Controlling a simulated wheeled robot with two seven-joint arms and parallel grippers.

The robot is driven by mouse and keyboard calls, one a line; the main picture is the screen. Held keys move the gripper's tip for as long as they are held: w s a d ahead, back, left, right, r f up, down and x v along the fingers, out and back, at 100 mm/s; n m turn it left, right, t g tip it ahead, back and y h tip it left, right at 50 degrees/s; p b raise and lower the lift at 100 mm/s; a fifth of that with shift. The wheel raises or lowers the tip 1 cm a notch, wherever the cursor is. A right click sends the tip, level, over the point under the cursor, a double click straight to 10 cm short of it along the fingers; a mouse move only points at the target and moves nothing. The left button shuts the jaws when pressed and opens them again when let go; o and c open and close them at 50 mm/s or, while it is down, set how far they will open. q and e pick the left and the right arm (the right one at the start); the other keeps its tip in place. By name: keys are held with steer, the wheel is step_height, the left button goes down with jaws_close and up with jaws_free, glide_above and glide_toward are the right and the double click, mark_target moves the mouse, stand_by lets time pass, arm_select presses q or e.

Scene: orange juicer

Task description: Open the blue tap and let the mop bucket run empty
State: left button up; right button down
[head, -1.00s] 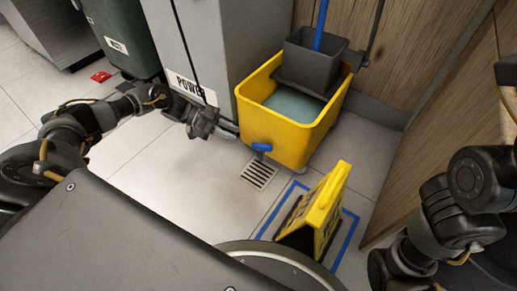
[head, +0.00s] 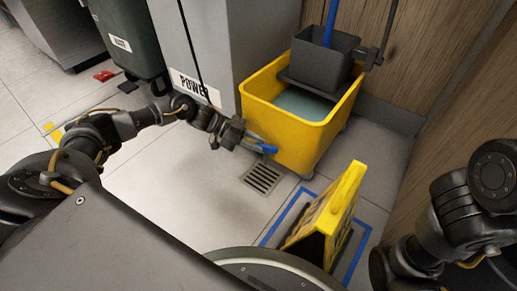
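The yellow mop bucket (head: 285,135) stands on the tiled floor against the grey cabinet, with grey-blue water (head: 303,102) in it. The blue tap (head: 267,149) is low on the bucket's front left side, above a floor drain (head: 262,178). My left gripper (head: 257,144) reaches in from the left with its fingertips at the tap. The fingers partly cover the tap, and I cannot tell whether they are closed on it. No stream of water shows below the tap. My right arm is at the right edge, and its gripper is out of view.
A dark wringer (head: 320,58) with a blue mop handle (head: 331,22) sits on the bucket. A yellow floor sign (head: 327,215) stands inside a blue floor outline, right of the drain. The grey cabinet (head: 231,45) and a dark bin (head: 127,40) stand behind. Floor left of the drain is clear.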

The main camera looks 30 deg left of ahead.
arm_select(q)
steer(key=shift+w+d+f, duration=0.15)
steer(key=shift+d+f, duration=0.05)
steer(key=shift+d, duration=0.3)
